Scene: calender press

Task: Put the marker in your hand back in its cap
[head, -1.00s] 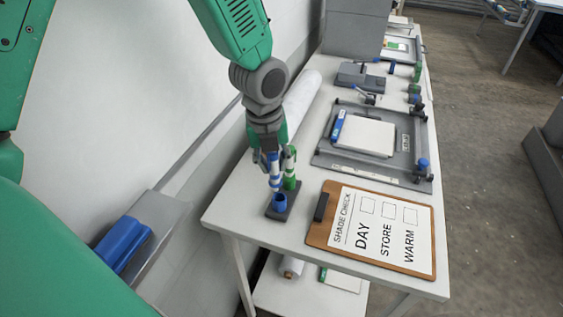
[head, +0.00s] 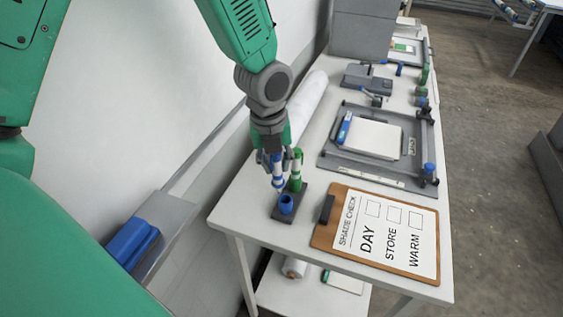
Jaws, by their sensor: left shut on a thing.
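My left gripper (head: 276,160) points down near the front left of the table, shut on a blue and white marker (head: 278,179). The marker hangs nearly upright, tip down. Its tip is just above and slightly left of the open blue cap (head: 286,203) and appears apart from it. The cap stands upright, mouth up, on a dark holder block (head: 283,215). A green and white marker (head: 296,176) stands at the back of the same block, close to the right of the gripper. My right gripper is not in view.
A clipboard (head: 400,267) with a shade-check sheet lies to the right of the block. A grey frame with a white pad (head: 372,138) and a long white roll (head: 308,102) lie behind. The white table's (head: 245,213) left edge is close to the block.

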